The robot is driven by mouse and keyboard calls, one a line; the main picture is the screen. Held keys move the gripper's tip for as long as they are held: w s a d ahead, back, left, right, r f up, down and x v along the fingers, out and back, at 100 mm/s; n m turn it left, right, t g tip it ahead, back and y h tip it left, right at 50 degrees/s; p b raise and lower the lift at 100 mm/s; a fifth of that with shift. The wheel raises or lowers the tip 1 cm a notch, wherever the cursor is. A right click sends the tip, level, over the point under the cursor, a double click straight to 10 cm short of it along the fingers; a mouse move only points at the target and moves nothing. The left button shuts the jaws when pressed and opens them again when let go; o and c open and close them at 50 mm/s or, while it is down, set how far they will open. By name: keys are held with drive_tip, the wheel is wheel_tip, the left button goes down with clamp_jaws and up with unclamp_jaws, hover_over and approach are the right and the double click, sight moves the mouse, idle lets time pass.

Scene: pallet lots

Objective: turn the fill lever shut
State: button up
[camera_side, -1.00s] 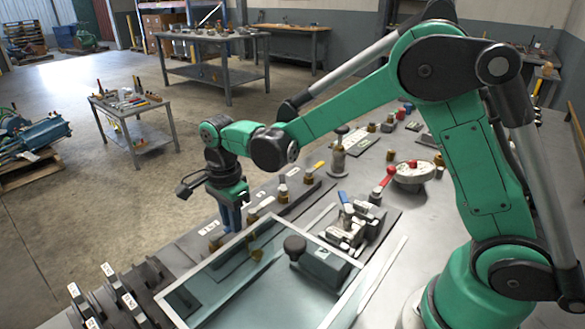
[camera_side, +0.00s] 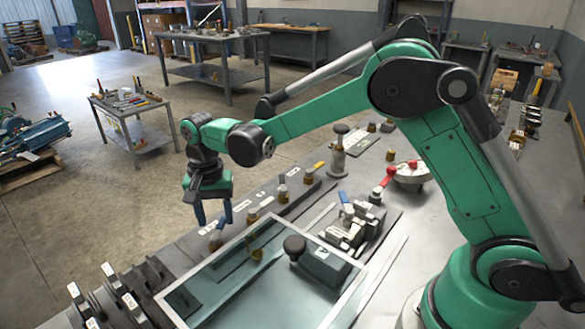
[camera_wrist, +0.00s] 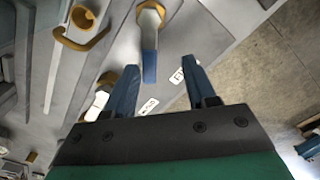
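My gripper (camera_side: 213,215) hangs above the strip of small valves at the table's far-left edge. Its two blue fingers are apart and empty. In the wrist view the gripper (camera_wrist: 158,82) faces a valve with a white and brass body and a blue lever (camera_wrist: 149,66). The lever lies ahead of the gap between the fingers and appears free of both. A second brass valve (camera_wrist: 103,84) is partly hidden behind the left finger. White labels (camera_wrist: 148,106) lie beside the valves, too small to read, so I cannot tell which lever is the fill lever.
A framed tray (camera_side: 345,298) is right of the strip, with a brass hook (camera_wrist: 84,38) near its edge. A yellow-handled valve (camera_side: 319,165), a clamp with a blue handle (camera_side: 345,197) and a red-handled valve (camera_side: 385,178) stand beyond. Open floor lies left.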

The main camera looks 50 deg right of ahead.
drive_tip(key=shift+w+a+r+n, duration=0.2)
drive_tip(key=shift+a+n, duration=0.05)
drive_tip(key=shift+n, duration=0.55)
drive_tip(key=s+d+r+n+t, duration=0.45)
drive_tip(key=s+r, duration=0.35)
drive_tip(key=r, duration=0.3)
drive_tip(key=s+d+f+n+t, duration=0.2)
drive_tip(key=s+d, duration=0.1)
drive_tip(key=s, duration=0.3)
drive_tip(key=shift+s+d+f, duration=0.15)
drive_tip(key=shift+s+f, duration=0.15)
drive_tip(key=shift+f, duration=0.05)
drive_tip(key=shift+n+t, duration=0.25)
